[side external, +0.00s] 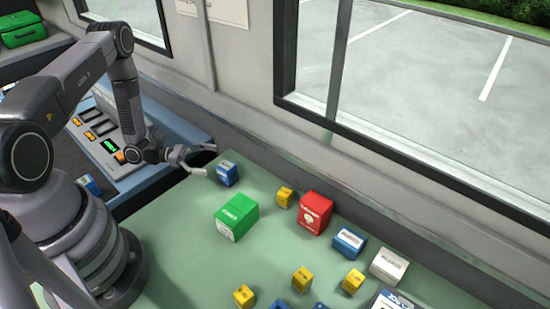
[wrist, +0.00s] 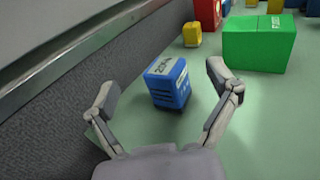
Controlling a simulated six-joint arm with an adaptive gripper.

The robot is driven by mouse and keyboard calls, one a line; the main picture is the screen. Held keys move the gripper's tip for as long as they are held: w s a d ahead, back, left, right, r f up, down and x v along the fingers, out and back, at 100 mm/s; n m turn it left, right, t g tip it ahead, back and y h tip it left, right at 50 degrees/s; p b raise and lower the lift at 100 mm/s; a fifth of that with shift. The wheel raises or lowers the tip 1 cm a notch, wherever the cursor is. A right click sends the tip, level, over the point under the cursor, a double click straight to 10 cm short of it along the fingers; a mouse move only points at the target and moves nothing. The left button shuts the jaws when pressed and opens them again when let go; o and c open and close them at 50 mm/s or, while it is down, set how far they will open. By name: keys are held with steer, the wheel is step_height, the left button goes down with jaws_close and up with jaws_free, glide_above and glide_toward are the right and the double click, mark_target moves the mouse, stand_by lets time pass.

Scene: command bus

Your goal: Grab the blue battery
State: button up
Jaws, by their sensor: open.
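A blue block with a grey-white labelled top (side external: 227,173), which looks like the blue battery, stands on the green table near its far left corner. In the wrist view the same blue block (wrist: 168,85) lies ahead, between the lines of the two fingers, slightly turned. My gripper (side external: 207,161) is open and empty just left of the block in the side view. Its fingers spread to either side in the wrist view, and no contact with the block shows. Another blue box with a white label (side external: 348,242) stands further right.
A green box (side external: 236,216), a red box (side external: 315,212) and a small yellow block (side external: 285,197) stand to the right of the blue block. A white box (side external: 389,267) and several yellow blocks lie further on. A grey wall (wrist: 60,105) runs close on the wrist view's left.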

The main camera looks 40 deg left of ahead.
mark_target(221, 170)
step_height(221, 170, down, 4)
steer(key=shift+r, duration=0.2)
steer(key=shift+x, duration=1.25)
steer(key=shift+w+d, duration=0.15)
steer(key=shift+d, duration=0.1)
steer(key=c, duration=1.5)
steer(key=shift+r, duration=0.15)
